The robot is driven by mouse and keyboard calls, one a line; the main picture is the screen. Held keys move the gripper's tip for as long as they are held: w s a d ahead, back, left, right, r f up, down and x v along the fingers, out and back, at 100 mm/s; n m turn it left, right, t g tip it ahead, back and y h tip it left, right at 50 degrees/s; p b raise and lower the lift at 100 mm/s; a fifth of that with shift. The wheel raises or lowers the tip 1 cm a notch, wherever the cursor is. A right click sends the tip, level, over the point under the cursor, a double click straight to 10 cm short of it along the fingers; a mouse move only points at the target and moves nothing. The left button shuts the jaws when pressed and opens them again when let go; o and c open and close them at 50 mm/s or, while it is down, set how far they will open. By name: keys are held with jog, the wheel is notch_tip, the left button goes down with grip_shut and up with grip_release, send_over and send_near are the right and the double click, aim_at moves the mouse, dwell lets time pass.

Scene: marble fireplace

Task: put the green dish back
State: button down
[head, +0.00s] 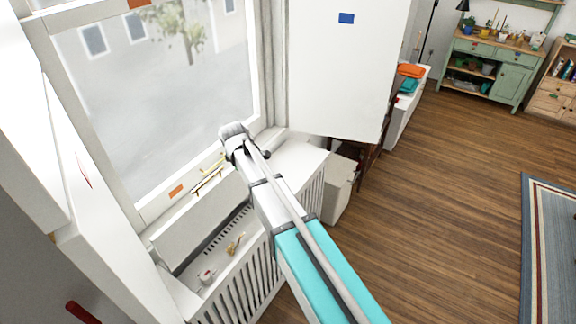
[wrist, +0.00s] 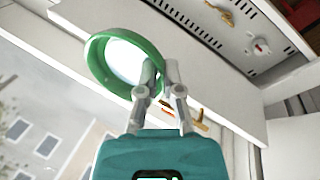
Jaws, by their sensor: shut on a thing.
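The green dish (wrist: 96,48) shows in the wrist view as a round green rim with a pale, bright inside. My gripper (wrist: 160,72) is shut on the near edge of its rim, and the dish stands out to the left of the fingers. In the head view my gripper (head: 236,140) is at the window, above the far part of the white sill. The dish cannot be made out there. Whether the dish touches the sill is not clear.
A white slatted radiator cover (head: 255,285) stands under the window (head: 150,85). A small golden object (head: 235,243) and a white-and-red object (head: 207,276) lie on it. Thin yellow-brown items (head: 208,180) lie near the window. A white panel (head: 345,75) stands beyond my gripper.

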notch_tip(320, 180, up, 6)
jog(key=p, duration=0.4)
jog(key=shift+r+p, duration=0.1)
jog(key=shift+p, duration=0.3)
jog(key=shift+s, duration=0.1)
